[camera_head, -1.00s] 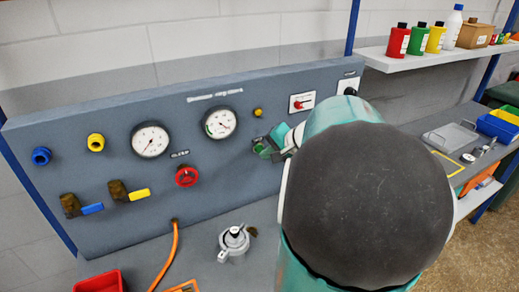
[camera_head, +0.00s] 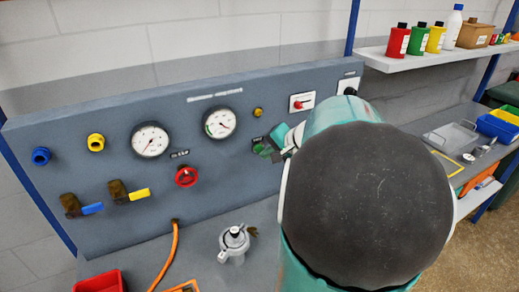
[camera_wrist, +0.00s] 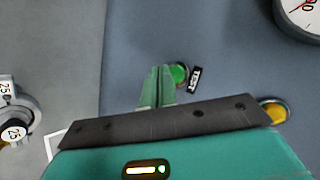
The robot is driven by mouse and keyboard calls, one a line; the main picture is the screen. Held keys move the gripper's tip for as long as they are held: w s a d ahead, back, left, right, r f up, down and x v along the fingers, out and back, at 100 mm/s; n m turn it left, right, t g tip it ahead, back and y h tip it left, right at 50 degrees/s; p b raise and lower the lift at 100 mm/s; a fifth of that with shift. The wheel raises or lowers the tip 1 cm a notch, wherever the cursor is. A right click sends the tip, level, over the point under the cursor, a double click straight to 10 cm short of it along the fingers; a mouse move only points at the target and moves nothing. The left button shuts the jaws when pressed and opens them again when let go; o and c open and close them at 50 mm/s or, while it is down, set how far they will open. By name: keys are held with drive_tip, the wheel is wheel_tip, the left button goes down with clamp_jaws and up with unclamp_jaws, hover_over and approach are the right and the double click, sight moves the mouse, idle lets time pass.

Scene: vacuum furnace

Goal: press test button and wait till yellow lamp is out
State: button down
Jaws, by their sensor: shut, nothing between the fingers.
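The green test button (camera_wrist: 180,73) is on the grey-blue panel, next to a black TEST label (camera_wrist: 196,79). My gripper (camera_wrist: 160,72) is shut and empty, its fingertips close beside the button and slightly overlapping its edge in the wrist view. I cannot tell if they touch or press it. In the head view my gripper (camera_head: 270,150) is at the panel, and the button is mostly hidden by it. The yellow lamp (camera_head: 258,112) is above the gripper there and also shows in the wrist view (camera_wrist: 274,112). It looks yellow; whether it is lit is unclear.
Two round gauges (camera_head: 150,140) (camera_head: 220,123), a red valve wheel (camera_head: 186,177) and a red switch (camera_head: 301,102) sit on the panel. Blue- and yellow-handled valves (camera_head: 138,194) are at the left. A grey metal fitting (camera_head: 234,240) stands on the bench below.

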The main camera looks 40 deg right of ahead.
drive_tip(key=shift+w, duration=0.1)
drive_tip(key=shift+w+d, duration=0.15)
drive_tip(key=shift+w, duration=0.15)
drive_tip(key=shift+w+d, duration=0.1)
drive_tip(key=shift+w, duration=0.25)
idle(0.8)
idle(0.4)
drive_tip(key=shift+s+a, duration=0.25)
drive_tip(key=shift+s, duration=0.5)
drive_tip(key=shift+s, duration=0.1)
drive_tip(key=s, duration=0.1)
drive_tip(key=s+a, duration=0.1)
drive_tip(key=s, duration=0.2)
drive_tip(key=shift+s+a, duration=0.25)
drive_tip(key=shift+s, duration=0.05)
idle(0.5)
